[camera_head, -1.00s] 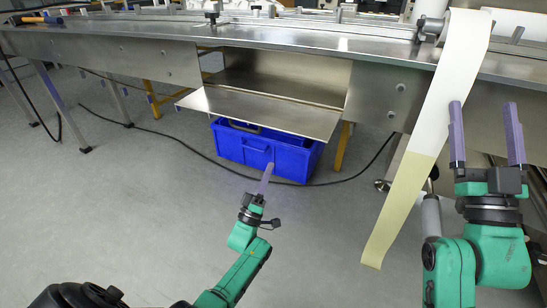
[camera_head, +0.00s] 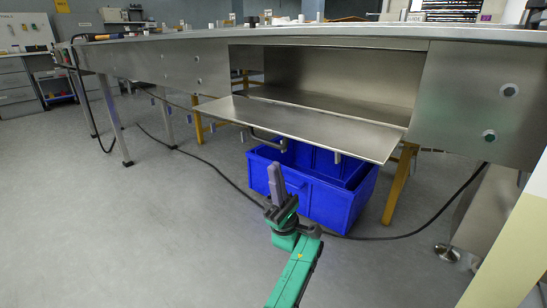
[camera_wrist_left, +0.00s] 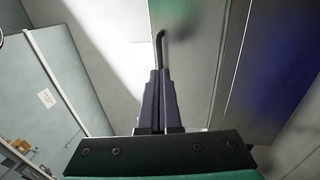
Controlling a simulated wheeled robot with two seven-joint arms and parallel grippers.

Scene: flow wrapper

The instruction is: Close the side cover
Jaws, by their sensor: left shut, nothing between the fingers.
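The side cover (camera_head: 300,123) is a flat metal flap hanging open, sticking out nearly level below the opening in the machine's side (camera_head: 340,80). A dark bent handle (camera_head: 270,138) shows under its front edge. My left gripper (camera_head: 275,168) is shut and empty, pointing up, just below and in front of the cover. In the left wrist view, the shut fingers (camera_wrist_left: 158,78) point toward a dark bent bar (camera_wrist_left: 160,48), which looks like the handle; whether they touch cannot be told. A grey metal panel (camera_wrist_left: 190,80) fills the middle right there. My right gripper is not in view.
A blue crate (camera_head: 325,200) stands on the floor beneath the cover, close behind my left gripper. A yellow leg (camera_head: 400,185) is at its right. A black cable (camera_head: 215,165) crosses the floor. A pale film strip (camera_head: 515,245) hangs at the right. Open floor lies left.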

